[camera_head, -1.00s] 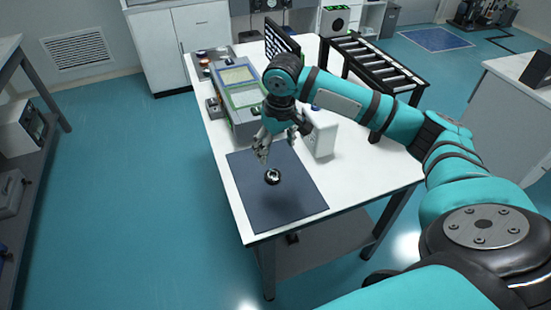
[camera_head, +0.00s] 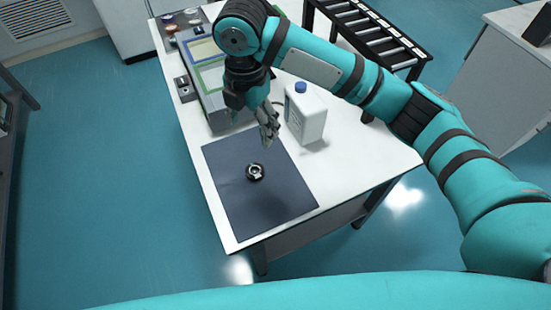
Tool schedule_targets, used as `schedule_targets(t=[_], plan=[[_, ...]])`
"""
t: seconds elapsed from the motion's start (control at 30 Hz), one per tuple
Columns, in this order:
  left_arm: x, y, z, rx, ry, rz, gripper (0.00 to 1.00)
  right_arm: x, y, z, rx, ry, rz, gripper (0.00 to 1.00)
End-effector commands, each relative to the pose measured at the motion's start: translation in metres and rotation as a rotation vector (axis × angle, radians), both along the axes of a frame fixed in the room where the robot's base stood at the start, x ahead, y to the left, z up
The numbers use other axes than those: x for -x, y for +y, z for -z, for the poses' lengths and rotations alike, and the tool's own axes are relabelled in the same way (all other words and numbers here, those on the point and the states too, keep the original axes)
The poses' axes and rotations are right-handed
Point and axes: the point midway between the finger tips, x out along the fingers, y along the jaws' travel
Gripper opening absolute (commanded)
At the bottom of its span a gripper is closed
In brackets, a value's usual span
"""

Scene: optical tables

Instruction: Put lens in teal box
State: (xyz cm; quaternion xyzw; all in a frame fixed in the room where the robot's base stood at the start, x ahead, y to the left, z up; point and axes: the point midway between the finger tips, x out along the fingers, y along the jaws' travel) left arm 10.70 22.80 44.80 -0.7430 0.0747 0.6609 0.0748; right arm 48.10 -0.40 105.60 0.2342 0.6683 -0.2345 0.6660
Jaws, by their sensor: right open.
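The lens (camera_head: 255,172), a small round piece with a black rim and a bright centre, lies on the dark mat (camera_head: 240,205) at the table's near end. My right gripper (camera_head: 269,135) points down above the mat, just beyond the lens, open and empty. It does not touch the lens. A grey case with a green-edged section (camera_head: 211,78) stands behind the mat, partly hidden by my right arm. I cannot tell which part, if any, is the teal box. My left gripper is not in view.
A white bottle with a blue cap (camera_head: 306,115) stands right of the gripper, close to it. A black roller rack (camera_head: 385,38) is at the back right. Small items (camera_head: 182,88) sit left of the case. The mat around the lens is clear.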

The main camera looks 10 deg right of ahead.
Motion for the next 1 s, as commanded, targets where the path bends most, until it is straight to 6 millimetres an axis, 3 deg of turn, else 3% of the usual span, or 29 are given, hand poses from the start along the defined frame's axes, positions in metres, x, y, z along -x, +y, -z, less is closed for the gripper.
schedule_targets(t=[0.2, 0.33, 0.6, 0.77, 1.0], plan=[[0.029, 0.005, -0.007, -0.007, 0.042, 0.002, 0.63, 0.001, 0.000, 0.034, 0.004, 0.007, -0.010, 0.74], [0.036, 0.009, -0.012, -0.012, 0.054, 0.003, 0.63, 0.002, 0.000, 0.062, 0.003, 0.006, -0.010, 0.74], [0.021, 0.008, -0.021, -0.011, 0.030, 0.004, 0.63, 0.001, 0.001, 0.111, 0.001, 0.003, -0.009, 0.74], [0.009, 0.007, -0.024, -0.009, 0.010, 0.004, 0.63, 0.001, 0.001, 0.121, -0.001, 0.001, -0.010, 0.74], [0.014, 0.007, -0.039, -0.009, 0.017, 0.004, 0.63, -0.002, 0.003, 0.150, 0.002, 0.003, -0.008, 0.74]])
